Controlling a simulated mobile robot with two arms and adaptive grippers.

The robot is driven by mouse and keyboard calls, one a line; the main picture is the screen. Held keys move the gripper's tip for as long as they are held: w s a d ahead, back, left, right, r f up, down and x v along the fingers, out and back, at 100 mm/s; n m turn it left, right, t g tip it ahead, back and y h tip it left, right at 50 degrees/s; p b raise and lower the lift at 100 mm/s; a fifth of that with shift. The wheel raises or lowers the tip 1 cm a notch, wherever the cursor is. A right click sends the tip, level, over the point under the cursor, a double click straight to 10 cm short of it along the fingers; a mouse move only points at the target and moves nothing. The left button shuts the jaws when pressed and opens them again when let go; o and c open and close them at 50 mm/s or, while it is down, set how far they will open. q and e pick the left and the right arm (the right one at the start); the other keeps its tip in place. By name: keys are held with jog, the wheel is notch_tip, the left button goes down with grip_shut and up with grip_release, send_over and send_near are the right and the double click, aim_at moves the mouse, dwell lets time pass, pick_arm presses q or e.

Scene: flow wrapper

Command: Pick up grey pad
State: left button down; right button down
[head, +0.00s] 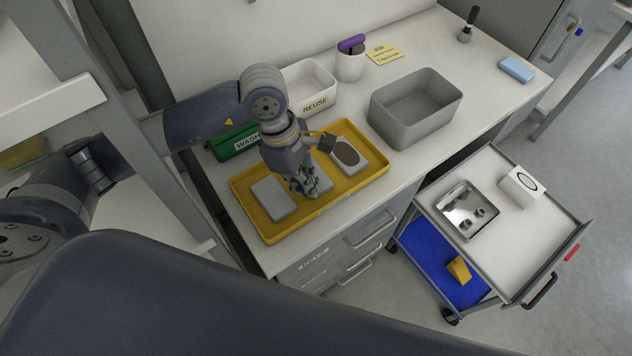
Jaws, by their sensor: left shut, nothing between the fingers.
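A yellow tray (279,233) lies on the white counter and holds several grey pads. One plain grey pad (273,199) lies flat at the tray's left. A second grey pad (323,181) lies in the middle, partly hidden behind my left gripper. A third pad (353,171) at the right has a dark brown oval patch on top. My left gripper (307,192) points down over the middle of the tray, shut, with nothing seen in it. It is close to the middle pad; I cannot tell whether they touch. My right gripper is not in view.
A green WASH bin (226,146), a white REUSE bin (320,88) and an empty grey bin (408,127) stand behind the tray. A cup (349,67) holds a purple-handled tool. A cart (497,245) at the right carries a metal tray (450,222) and a white box (520,187).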

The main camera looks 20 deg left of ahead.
pick_arm(q)
jog(key=shift+d+r+p, duration=0.15)
jog(key=shift+d+p, duration=0.15)
jog(key=shift+d, duration=0.95)
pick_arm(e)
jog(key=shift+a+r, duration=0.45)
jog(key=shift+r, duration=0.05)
